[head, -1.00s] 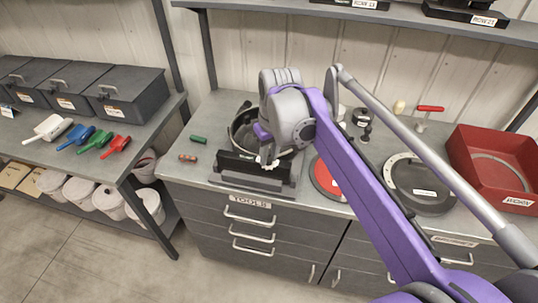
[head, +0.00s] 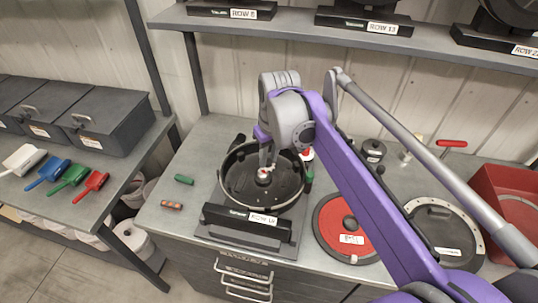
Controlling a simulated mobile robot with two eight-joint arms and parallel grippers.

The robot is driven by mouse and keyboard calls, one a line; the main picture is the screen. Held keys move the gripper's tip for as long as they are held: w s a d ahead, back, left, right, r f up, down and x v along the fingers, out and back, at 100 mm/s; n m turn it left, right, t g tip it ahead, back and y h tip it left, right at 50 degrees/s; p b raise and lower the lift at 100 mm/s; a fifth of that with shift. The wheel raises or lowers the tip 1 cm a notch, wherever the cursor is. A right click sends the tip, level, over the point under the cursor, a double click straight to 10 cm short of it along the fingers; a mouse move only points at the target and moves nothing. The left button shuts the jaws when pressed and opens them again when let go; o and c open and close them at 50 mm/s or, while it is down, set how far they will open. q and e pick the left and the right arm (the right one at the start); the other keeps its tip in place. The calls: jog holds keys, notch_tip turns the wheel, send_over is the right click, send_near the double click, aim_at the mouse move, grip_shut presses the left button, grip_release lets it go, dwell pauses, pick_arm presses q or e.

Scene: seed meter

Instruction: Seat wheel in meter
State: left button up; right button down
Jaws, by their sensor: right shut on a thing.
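The meter is a black round open housing (head: 293,203) on a dark base, with a label reading like ROW 18 on its front bar. It stands on the grey bench. My right gripper (head: 264,163) points down over the middle of the meter, its fingers close together at the hub. My arm hides part of the meter's back rim. My left gripper is not in view.
A red disc (head: 335,236) and a black disc in a pale ring (head: 425,228) lie right of the meter. A red bin (head: 505,200) stands far right. Green (head: 184,179) and brown (head: 172,205) small cylinders lie left. A shelf (head: 390,38) runs above the bench.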

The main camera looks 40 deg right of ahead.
aim_at(270, 162)
notch_tip(270, 162, down, 4)
jog(key=shift+d+f+b, duration=0.1)
jog(key=shift+f+b, duration=0.1)
jog(key=shift+b, duration=0.25)
jog(key=f+b, duration=0.2)
jog(key=f, duration=0.1)
jog(key=s+f+b, duration=0.1)
jog(key=f, duration=0.1)
jog(key=shift+s+a+f, duration=0.1)
jog(key=shift+a+f, duration=0.15)
jog(key=shift+a, duration=0.15)
jog(key=shift+f+b, duration=0.85)
jog(key=shift+f, duration=0.5)
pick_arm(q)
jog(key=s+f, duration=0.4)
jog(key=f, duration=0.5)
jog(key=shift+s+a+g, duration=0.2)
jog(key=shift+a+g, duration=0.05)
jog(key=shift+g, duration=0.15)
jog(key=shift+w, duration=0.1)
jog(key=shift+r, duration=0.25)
pick_arm(e)
jog(key=shift+a+r, duration=0.15)
jog(key=shift+a, duration=0.1)
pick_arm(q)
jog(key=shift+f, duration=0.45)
pick_arm(e)
jog(key=shift+w+f, duration=0.2)
jog(key=shift+f, duration=0.9)
